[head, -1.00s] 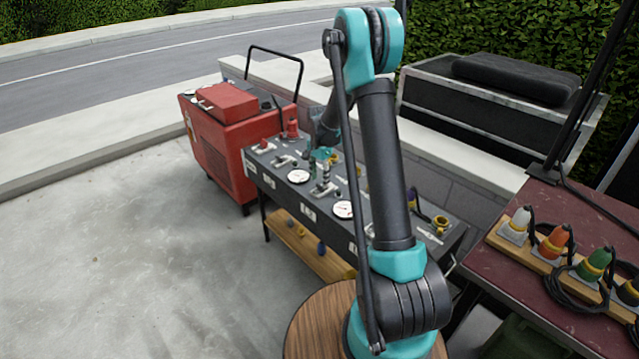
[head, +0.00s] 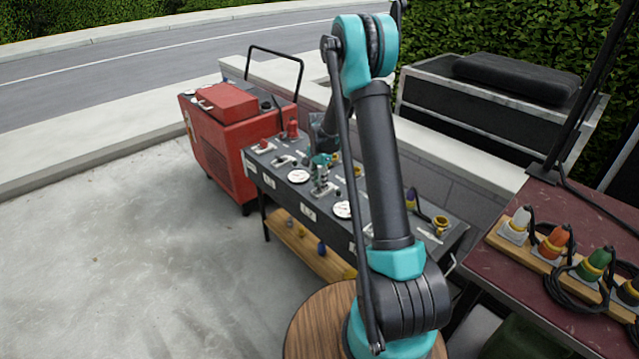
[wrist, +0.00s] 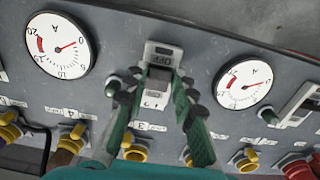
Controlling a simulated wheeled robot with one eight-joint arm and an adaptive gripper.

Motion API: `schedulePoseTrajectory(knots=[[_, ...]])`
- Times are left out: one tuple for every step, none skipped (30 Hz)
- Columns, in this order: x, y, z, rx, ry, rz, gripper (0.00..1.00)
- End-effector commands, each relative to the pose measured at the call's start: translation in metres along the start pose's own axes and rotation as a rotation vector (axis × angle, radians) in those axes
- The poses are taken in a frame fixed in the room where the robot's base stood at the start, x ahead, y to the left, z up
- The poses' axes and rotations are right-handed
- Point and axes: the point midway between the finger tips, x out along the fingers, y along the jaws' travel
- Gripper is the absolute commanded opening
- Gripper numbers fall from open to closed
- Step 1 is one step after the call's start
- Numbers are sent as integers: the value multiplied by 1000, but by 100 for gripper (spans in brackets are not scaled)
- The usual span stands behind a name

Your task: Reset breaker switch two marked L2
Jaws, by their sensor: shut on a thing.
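The breaker panel (head: 262,172) is a dark grey sloping board with gauges, switches and sockets. In the wrist view, a pale breaker switch (wrist: 157,88) sits between two round white gauges. My gripper (wrist: 158,94) has its green fingers on either side of this switch, with the dark fingertips closed on it. Its marking is too small to read, so I cannot confirm that it is L2. In the head view, my gripper (head: 321,172) is down at the middle of the panel, and my arm hides part of the panel's right side.
The left gauge (wrist: 58,45) and right gauge (wrist: 243,83) flank my fingers closely. Yellow sockets (wrist: 134,148) line the panel edge. A red machine (head: 222,140) stands left of the panel. A maroon table (head: 490,243) with coloured plugs is at the right.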

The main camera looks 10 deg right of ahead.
Motion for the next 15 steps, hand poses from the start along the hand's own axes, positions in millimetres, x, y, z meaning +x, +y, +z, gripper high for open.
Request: schedulePoseTrajectory(knots=[[0,0,0,0,-1,0,0],[0,0,0,0,-3,0,0],[0,0,0,0,-6,0,0],[0,0,-1,0,-11,0,0],[0,0,-1,0,-17,0,0],[-1,0,-2,1,-27,0,0],[-1,0,-2,1,-36,0,0],[-1,0,-4,2,-47,0,0],[-1,0,-5,3,-65,-1,0],[-1,0,-6,3,-79,0,0],[-1,0,-7,3,-97,0,0],[-1,0,-8,3,-121,0,0],[-1,0,-10,4,-142,0,0],[-2,0,-11,4,-162,0,0],[-2,0,-12,3,-192,0,0]])
